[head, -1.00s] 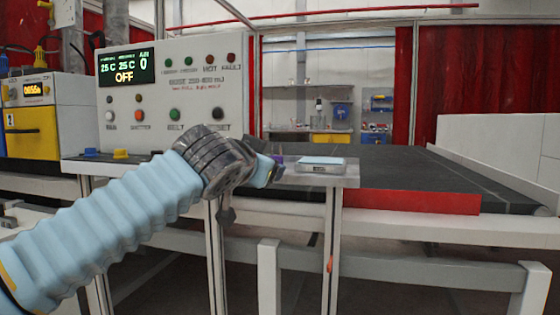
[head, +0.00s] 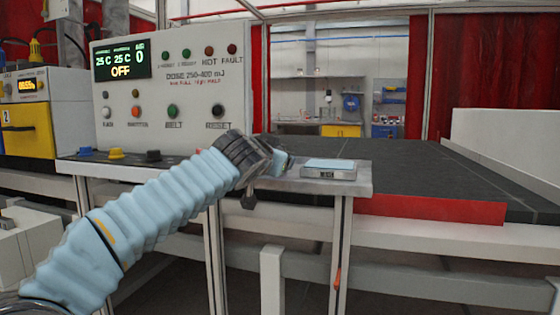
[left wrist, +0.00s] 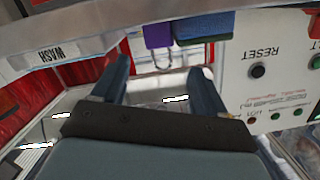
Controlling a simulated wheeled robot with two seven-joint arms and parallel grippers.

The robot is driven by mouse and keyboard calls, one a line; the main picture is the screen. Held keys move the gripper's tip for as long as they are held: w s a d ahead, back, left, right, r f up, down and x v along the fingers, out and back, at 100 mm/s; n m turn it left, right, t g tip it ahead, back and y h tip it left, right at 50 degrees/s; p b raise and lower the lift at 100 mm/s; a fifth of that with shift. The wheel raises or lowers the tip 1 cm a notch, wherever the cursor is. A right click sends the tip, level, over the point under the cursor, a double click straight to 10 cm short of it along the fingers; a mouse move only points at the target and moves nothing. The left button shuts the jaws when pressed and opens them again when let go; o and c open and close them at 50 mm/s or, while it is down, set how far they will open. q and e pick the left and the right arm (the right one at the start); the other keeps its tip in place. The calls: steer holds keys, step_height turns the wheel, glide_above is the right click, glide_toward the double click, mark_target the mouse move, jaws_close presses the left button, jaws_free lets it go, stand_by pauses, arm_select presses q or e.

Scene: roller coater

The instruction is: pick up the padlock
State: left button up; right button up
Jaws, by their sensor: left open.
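The padlock (left wrist: 158,32) has a purple body and a thin metal shackle in the left wrist view, which looks upside down. It sits at the edge of a grey shelf, beyond my fingertips and apart from them. My left gripper (left wrist: 160,82) is open with nothing between its fingers. In the head view my left gripper (head: 283,163) is over the grey shelf (head: 300,183), just left of a small scale. The padlock is hidden there behind the gripper and wrist. My right gripper is in neither view.
A blue block (left wrist: 203,27) sits right beside the padlock in the left wrist view. The small scale (head: 329,170) stands on the shelf. A control panel (head: 172,85) rises behind my arm, with a dark conveyor belt (head: 420,165) to the right.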

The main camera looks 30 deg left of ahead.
arm_select(q)
steer(key=p+x, duration=0.1)
steer(key=x, duration=0.3)
steer(key=shift+d+f+p, duration=0.1)
steer(key=shift+d+p, duration=0.05)
steer(key=shift+p, duration=0.2)
steer(key=shift+w+f, duration=0.15)
steer(key=shift+w, duration=0.15)
steer(key=c, duration=1.2)
